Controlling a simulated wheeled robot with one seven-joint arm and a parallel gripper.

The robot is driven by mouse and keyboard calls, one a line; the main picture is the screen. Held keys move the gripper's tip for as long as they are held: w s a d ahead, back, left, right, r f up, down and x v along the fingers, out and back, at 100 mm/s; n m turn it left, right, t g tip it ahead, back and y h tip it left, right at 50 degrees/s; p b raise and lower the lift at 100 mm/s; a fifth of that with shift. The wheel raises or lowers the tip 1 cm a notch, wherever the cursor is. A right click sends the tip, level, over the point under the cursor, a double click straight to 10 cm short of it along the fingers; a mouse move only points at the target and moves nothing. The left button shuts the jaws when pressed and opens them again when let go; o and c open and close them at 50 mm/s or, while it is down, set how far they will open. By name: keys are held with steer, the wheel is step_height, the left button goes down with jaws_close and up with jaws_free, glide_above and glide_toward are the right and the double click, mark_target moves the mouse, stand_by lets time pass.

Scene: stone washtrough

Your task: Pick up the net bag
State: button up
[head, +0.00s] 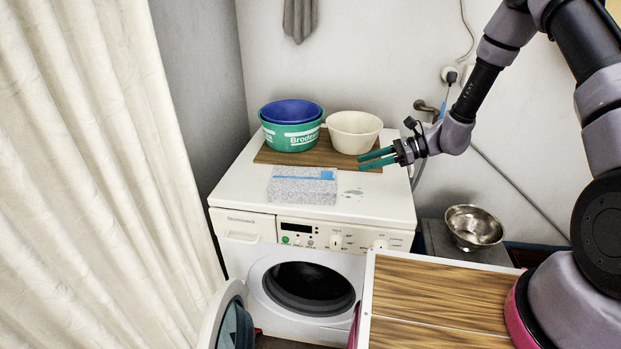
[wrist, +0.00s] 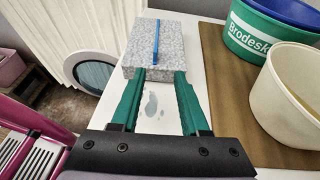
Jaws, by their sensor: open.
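The net bag (head: 303,190) looks like a flat, speckled grey-white block with a blue strip. It lies on top of the washing machine (head: 385,205), near its front edge. In the wrist view the net bag (wrist: 145,50) lies just beyond the fingertips, its blue strip running away from me. My gripper (head: 362,162) is to the right of the bag in the head view, above the machine top, with its green fingers pointing left.
A brown board (head: 268,155) behind the bag carries a green tub (head: 290,138) with a blue one inside, and a cream bowl (head: 353,130). The machine's round door (head: 232,318) stands open. A metal bowl (head: 474,227) is at right. A wood-patterned surface (head: 440,290) is in front.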

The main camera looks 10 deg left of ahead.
mark_target(334, 179)
steer(key=x, duration=1)
steer(key=shift+s+r, duration=0.15)
steer(key=shift+s, duration=0.2)
jaws_close()
